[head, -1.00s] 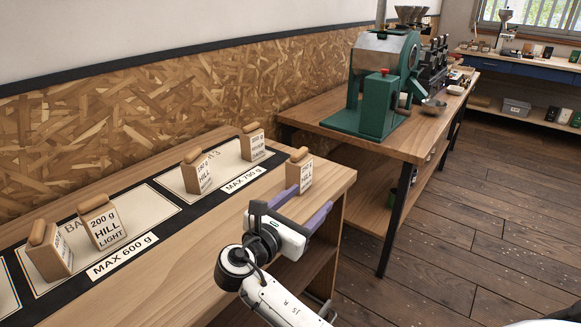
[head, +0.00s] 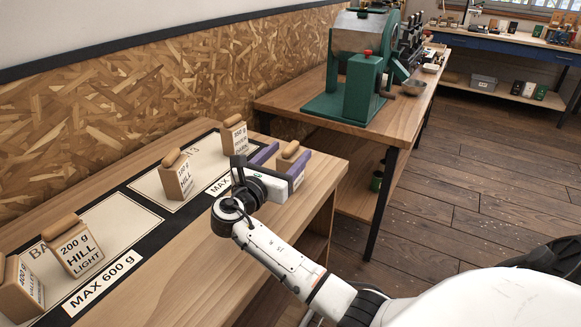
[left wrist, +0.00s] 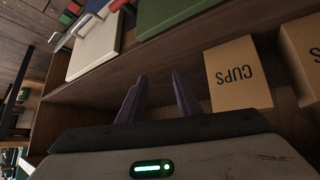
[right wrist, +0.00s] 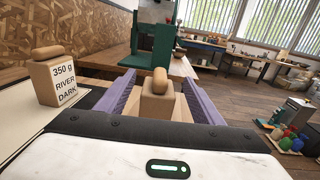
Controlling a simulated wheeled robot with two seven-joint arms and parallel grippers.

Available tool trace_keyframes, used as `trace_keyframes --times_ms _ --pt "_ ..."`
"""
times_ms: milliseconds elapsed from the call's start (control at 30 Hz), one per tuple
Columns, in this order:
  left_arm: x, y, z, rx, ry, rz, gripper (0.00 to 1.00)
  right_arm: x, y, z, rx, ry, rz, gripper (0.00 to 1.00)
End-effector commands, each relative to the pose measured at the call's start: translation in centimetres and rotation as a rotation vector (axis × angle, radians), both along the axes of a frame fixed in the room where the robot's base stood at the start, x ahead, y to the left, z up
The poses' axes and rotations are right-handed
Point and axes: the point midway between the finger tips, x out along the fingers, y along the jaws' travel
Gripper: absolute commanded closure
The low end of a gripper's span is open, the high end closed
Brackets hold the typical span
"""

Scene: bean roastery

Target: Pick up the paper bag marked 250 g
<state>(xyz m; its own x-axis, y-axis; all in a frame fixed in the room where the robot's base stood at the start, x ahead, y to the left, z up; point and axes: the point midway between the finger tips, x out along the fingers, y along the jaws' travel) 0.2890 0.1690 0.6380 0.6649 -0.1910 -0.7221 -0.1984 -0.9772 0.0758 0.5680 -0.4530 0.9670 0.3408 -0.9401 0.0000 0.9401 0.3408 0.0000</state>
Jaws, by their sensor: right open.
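A tan paper bag (head: 289,152) with a rolled top stands on the bare wood near the right end of the table. My right gripper (head: 281,160) is open around it, one purple finger on each side. The right wrist view shows this bag (right wrist: 157,104) between the open fingers (right wrist: 158,82), with gaps at its sides. Its label is hidden now; in the earlier head frame it starts with what looks like 250 g, above HILL. My left gripper (left wrist: 158,95) is open and empty in front of a shelf, away from the bags.
Other bags stand on the mats: 350 g RIVER DARK (head: 235,137), a HILL bag (head: 178,180) with hard-to-read weight, 200 g HILL LIGHT (head: 77,250) and one partly cut off (head: 22,288). A green roaster (head: 350,85) stands on the table behind. CUPS box (left wrist: 238,75) faces the left gripper.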

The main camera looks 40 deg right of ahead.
Motion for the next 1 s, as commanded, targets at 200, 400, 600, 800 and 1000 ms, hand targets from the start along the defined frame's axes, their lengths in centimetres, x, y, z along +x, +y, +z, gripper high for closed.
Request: trace_keyframes --times_ms 200,400,600,800,1000 --pt "0.6 0.0 0.4 -0.001 -0.013 0.000 0.69 0.7 -1.9 0.0 0.000 0.000 0.000 0.39" --pt "1.1 -0.1 0.7 -0.002 -0.023 0.000 0.69 0.7 -1.9 0.0 0.000 0.000 0.001 0.39" --pt "1.1 -0.1 0.7 -0.002 -0.023 0.000 0.69 0.7 -1.9 0.0 0.000 0.000 0.001 0.71" --pt "0.8 -0.1 0.6 -0.002 -0.019 0.000 0.69 0.7 -1.9 0.0 0.000 0.000 0.001 1.00" --pt "0.6 -0.1 0.5 -0.001 -0.014 0.000 0.69 0.7 -1.8 0.1 -0.001 -0.003 0.001 1.00"
